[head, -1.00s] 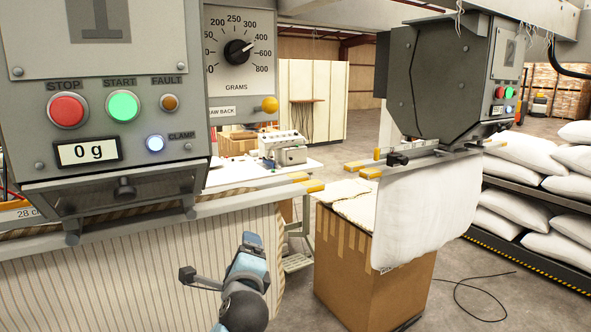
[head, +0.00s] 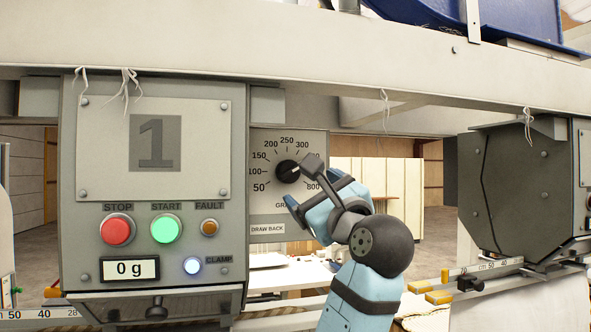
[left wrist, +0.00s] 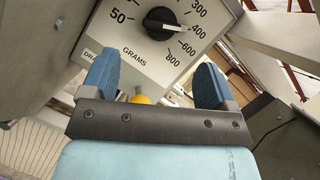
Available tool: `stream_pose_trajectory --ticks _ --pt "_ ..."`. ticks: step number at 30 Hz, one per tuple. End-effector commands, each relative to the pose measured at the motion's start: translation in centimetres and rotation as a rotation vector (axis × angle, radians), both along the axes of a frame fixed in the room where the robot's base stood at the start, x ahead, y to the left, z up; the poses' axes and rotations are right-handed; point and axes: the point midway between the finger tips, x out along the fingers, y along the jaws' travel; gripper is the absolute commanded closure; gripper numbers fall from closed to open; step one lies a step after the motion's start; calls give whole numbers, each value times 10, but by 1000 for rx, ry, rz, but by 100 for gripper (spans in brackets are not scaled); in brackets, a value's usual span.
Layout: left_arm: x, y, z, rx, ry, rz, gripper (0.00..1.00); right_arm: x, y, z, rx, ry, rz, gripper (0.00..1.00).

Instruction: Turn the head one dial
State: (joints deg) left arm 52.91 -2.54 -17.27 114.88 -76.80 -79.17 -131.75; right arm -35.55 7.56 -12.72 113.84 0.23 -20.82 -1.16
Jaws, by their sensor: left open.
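The head one dial is a round black knob (head: 288,171) on a grey GRAMS plate (head: 263,207), right of the panel marked 1 (head: 154,143). In the left wrist view the knob (left wrist: 161,22) has its white mark toward 400. My left gripper (head: 300,184) is in front of the plate, its upper finger overlapping the right side of the dial in the head view. In the left wrist view its two blue fingers (left wrist: 153,82) are wide apart with nothing between them, and the knob lies beyond the tips, seemingly untouched. My right gripper is out of view.
A yellow knob (left wrist: 141,99) shows below the plate. A second head (head: 515,190) stands at right. A beam (head: 300,50) crosses above.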

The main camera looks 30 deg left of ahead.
Motion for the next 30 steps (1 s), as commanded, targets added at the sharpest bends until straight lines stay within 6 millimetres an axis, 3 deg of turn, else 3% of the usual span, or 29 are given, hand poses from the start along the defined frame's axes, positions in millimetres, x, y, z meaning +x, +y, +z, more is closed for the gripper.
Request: stream_pose_trajectory --ticks 6,12,26,30 --pt "22 40 19 2 1 1 19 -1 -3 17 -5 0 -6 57" --pt "36 64 28 2 0 0 19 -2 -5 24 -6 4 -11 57" --pt "42 76 30 1 0 -3 19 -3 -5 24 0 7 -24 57" --pt "42 75 30 1 0 -3 49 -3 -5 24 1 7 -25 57"
